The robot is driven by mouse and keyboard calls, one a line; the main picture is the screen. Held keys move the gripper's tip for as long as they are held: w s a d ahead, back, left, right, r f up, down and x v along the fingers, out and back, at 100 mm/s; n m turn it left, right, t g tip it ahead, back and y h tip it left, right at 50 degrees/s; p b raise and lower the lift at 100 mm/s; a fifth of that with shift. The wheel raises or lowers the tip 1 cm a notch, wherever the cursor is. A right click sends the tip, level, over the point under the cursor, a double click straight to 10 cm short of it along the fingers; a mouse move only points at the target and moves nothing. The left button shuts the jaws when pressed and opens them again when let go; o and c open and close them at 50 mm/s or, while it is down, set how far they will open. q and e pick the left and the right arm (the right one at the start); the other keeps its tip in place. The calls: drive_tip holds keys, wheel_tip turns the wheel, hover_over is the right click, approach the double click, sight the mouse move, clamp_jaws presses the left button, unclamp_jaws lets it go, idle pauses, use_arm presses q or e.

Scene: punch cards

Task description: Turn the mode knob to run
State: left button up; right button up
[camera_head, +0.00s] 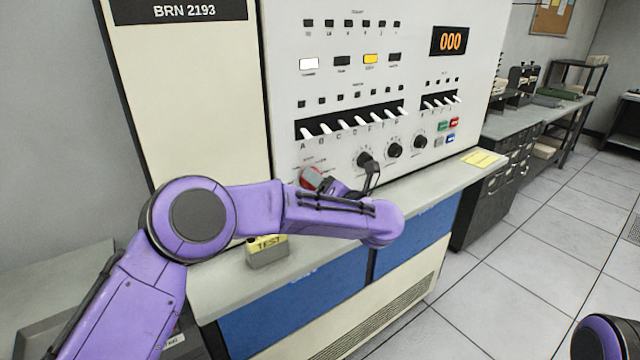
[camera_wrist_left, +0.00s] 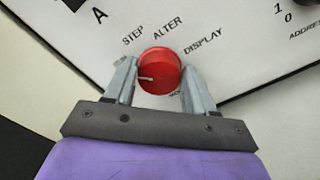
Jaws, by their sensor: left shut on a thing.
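The mode knob is a round red knob (camera_wrist_left: 160,72) with a short white pointer line. In the left wrist view the line lies on the knob's left side and points left. The labels STEP, ALTER and DISPLAY are printed around its top; other labels near the fingers are partly hidden, and I cannot read RUN. My left gripper (camera_wrist_left: 158,84) is shut on the knob, with one finger on each side. In the head view the knob (camera_head: 311,177) is on the panel's lower left, with my left gripper (camera_head: 320,182) partly hidden at it. My right gripper is out of view.
Black knobs (camera_head: 395,150) sit right of the red knob, below a row of white lever switches (camera_head: 360,121). A ledge (camera_head: 215,291) runs under the panel, bearing a TEST box (camera_head: 267,255) and a yellow note (camera_head: 480,159).

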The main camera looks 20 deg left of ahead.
use_arm(q)
drive_tip(key=shift+f, duration=0.1)
drive_tip(key=o, duration=1)
drive_tip(key=b+v, duration=0.4)
drive_tip(key=v, duration=0.6)
drive_tip(key=shift+s+d, duration=0.2)
drive_tip(key=shift+a, duration=0.1)
